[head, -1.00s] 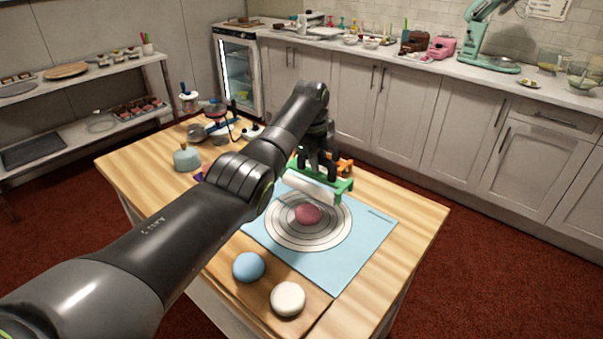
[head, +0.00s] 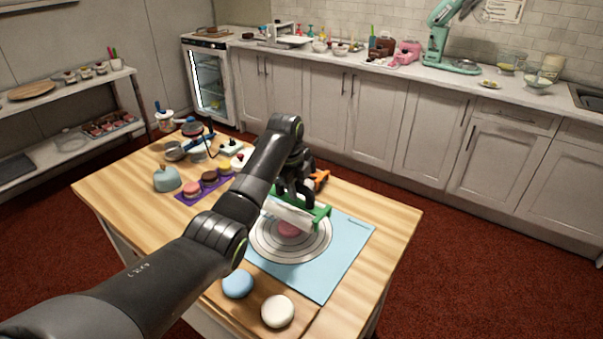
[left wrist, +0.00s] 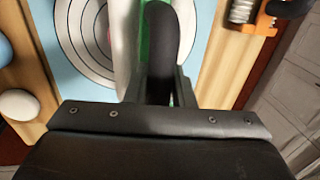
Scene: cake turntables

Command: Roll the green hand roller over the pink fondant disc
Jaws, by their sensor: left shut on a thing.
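The green hand roller (head: 318,217) has a white cylinder and a green frame. My left gripper (head: 297,196) is shut on it from above. The white cylinder is just at the far side of the disc and hides part of it; I cannot tell whether they touch. In the left wrist view the roller's white cylinder (left wrist: 120,40) and green frame (left wrist: 162,45) show beside a dark finger. My right gripper is not in view.
A blue ball (head: 238,284) and a white ball (head: 278,312) sit at the table's near side. An orange-framed tool (head: 320,178) lies behind the roller. The mat's right part is clear.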

